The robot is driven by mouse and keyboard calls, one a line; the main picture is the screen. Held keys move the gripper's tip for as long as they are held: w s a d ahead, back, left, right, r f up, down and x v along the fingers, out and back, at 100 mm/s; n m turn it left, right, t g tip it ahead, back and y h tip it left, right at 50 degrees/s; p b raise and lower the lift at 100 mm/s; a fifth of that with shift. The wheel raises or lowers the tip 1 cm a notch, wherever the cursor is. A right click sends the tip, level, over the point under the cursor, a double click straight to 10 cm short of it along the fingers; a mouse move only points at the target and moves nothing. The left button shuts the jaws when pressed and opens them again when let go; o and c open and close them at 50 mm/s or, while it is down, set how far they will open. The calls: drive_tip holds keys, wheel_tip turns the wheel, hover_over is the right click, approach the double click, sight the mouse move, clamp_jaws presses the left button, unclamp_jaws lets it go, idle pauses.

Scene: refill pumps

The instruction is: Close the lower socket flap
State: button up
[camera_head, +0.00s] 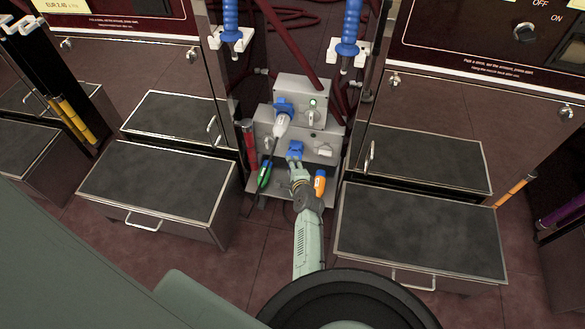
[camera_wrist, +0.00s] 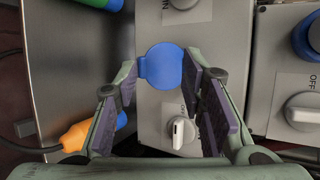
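The lower socket flap (camera_wrist: 162,68) is a round blue disc on the front of the lower grey box (camera_wrist: 150,112). Its hinge tab is on its left side in the wrist view. In the head view the blue flap (camera_head: 296,147) shows just beyond my fingertips. I cannot tell whether it lies fully flat against the socket. My gripper (camera_wrist: 160,78) is open, with one finger to each side of the flap and nothing held. In the head view my gripper (camera_head: 296,165) reaches in front of the lower box.
A white switch knob (camera_wrist: 180,132) sits close beside the flap. An orange plug (camera_head: 319,184) and a green plug (camera_head: 264,176) are near my gripper. A white-and-blue plug (camera_head: 282,118) is in the upper socket. Dark-topped steps (camera_head: 160,180) stand to both sides.

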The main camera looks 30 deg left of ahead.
wheel_tip(320, 180, up, 10)
idle(0.4)
drive_tip(key=shift+f, duration=0.1)
drive_tip(key=shift+c, duration=0.4)
